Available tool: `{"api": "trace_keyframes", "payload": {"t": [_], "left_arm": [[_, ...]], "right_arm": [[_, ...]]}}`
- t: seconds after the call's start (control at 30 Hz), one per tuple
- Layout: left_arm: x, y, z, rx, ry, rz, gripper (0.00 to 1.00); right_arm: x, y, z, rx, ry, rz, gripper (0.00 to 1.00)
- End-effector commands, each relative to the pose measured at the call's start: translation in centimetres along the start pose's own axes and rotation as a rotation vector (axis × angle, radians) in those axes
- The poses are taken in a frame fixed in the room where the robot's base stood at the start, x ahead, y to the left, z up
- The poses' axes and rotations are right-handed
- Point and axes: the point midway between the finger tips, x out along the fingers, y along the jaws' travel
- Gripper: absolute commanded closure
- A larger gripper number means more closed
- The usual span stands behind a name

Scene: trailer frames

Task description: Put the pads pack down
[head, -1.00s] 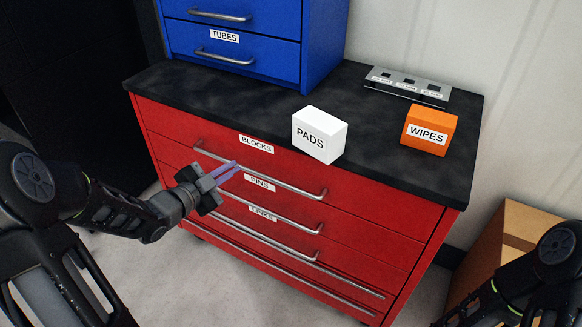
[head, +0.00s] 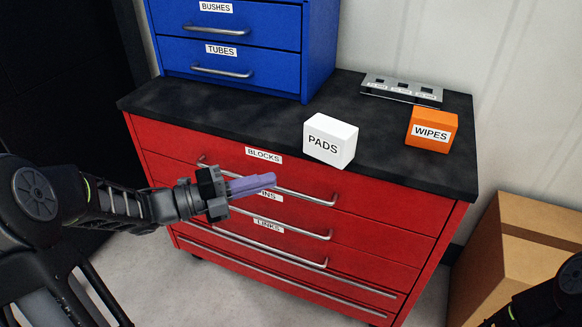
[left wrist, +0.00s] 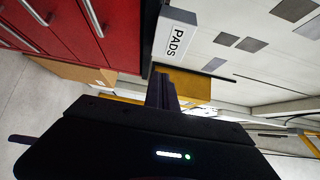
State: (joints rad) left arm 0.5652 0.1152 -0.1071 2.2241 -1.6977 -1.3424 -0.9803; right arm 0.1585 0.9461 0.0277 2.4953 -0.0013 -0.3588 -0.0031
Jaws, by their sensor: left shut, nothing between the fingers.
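The white pads pack (head: 330,140) sits on the black top of the red drawer cabinet (head: 440,172), at its front edge. It also shows in the left wrist view (left wrist: 174,38), just beyond the fingers. My left gripper (head: 272,180) is shut and empty. In the head view it appears in front of the drawer fronts, below and left of the pack, apart from it. In the left wrist view its dark fingers (left wrist: 162,92) show. My right arm shows only in part at the lower right, and its gripper is out of view.
An orange wipes box (head: 432,131) stands right of the pack. A grey slotted holder (head: 402,88) lies behind. A blue drawer unit (head: 240,50) stands at the back left of the top. Drawer handles (head: 290,187) stick out in front. A cardboard box (head: 515,255) stands at right.

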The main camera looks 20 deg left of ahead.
Motion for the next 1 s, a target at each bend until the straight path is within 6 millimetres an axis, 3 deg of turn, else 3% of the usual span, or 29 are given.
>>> {"api": "trace_keyframes", "payload": {"t": [0.27,0.6,0.8,1.0], "left_arm": [[3.3,-0.1,-0.1,-0.002,0.004,-0.001,1.00],[10.1,-0.1,-0.1,-0.003,0.003,0.000,1.00],[11.9,-0.1,2.2,-0.001,0.000,0.000,1.00],[12.5,0.0,2.8,-0.001,0.000,0.000,1.00]], "right_arm": [[-0.4,-0.2,0.0,0.000,0.000,0.000,1.00],[-1.1,-0.5,0.0,0.001,0.000,0.000,1.00],[-1.6,-0.6,0.0,0.001,0.000,0.000,1.00],[-1.7,-0.7,0.0,0.001,0.000,0.000,1.00]]}}
